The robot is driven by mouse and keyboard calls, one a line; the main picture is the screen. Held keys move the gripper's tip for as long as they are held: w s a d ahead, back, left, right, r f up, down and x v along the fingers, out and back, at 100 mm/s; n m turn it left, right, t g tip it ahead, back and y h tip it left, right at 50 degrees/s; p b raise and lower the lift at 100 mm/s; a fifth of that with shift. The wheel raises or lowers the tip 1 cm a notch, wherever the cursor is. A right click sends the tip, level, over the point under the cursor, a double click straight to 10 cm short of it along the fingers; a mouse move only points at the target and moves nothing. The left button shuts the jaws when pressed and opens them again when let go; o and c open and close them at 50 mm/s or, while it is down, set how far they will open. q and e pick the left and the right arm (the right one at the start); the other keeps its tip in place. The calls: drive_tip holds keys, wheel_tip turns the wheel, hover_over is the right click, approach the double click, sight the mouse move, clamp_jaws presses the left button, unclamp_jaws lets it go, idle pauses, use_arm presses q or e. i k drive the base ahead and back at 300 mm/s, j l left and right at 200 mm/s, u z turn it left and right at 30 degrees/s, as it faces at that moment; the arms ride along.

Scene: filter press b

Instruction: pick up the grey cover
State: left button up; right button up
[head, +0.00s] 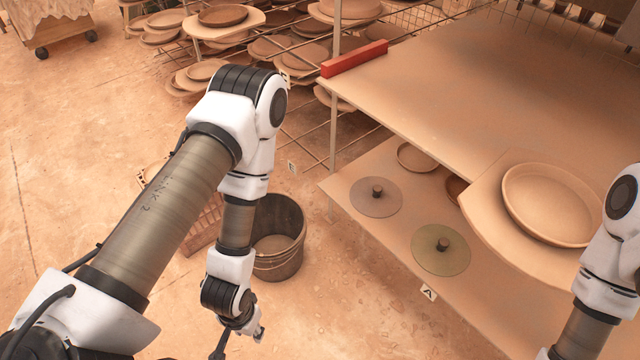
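The grey cover (376,196) is a flat round disc with a dark knob in its middle. It lies on the lower board, near that board's left edge. A similar olive-green cover (440,249) with a dark knob lies in front of it to the right. My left gripper (238,343) is at the bottom of the head view, well to the left of and nearer than the grey cover. Its fingers look spread apart with nothing between them, though the tips are small and partly cut off. My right arm enters at the right edge; its gripper is out of view.
The lower board (400,290) lies under a large upper board (500,90) carrying a red bar (353,58). A large round dish (549,204) stands right of the covers. A bucket (278,240) stands on the floor beside my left forearm. Racks of plates (290,50) are behind.

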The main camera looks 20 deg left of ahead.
sight(374, 197)
drive_tip(key=j+u, duration=0.1)
drive_tip(key=u, duration=0.15)
drive_tip(key=i+j+z, duration=0.4)
drive_tip(key=j+z, duration=0.15)
drive_tip(key=i+j+z, duration=0.25)
drive_tip(key=j, duration=0.15)
drive_tip(key=j+z, duration=0.3)
drive_tip(key=z, duration=0.55)
